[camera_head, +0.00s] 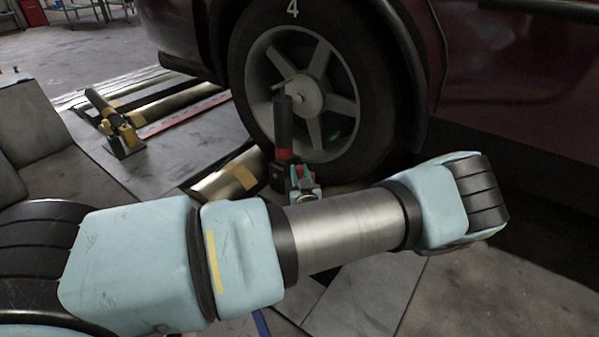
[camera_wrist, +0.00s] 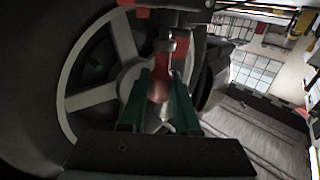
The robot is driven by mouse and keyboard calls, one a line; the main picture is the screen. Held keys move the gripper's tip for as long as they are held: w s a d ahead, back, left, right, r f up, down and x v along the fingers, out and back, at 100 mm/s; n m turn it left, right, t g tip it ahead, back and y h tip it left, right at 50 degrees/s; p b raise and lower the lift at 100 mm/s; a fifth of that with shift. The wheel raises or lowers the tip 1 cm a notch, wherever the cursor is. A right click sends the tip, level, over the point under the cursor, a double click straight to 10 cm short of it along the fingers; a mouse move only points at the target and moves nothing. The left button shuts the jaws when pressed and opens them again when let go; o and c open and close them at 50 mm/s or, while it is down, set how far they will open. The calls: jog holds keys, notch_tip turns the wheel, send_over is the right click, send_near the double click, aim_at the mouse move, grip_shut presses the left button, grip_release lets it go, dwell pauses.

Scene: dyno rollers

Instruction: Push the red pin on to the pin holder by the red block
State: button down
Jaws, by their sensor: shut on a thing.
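In the wrist view my gripper (camera_wrist: 160,76) has its two green fingers on either side of a reddish pin (camera_wrist: 159,88) and is shut on it. A red block (camera_wrist: 163,46) with a small metal part lies just beyond the fingertips. I cannot tell whether the pin touches a holder there. In the head view my gripper (camera_head: 303,181) is small and partly hidden behind my arm. The pin and pin holder cannot be made out in the head view.
A car wheel (camera_head: 312,85) marked 4 stands right behind the red block, under a dark red car (camera_head: 510,75). A metal roller (camera_head: 230,180) lies to the left. A yellow block with a black handle (camera_head: 120,126) stands farther left. The floor at lower right is clear.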

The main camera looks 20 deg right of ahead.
jog(key=shift+f, duration=0.55)
jog(key=c, duration=0.6)
grip_release()
jog(key=shift+o, duration=0.2)
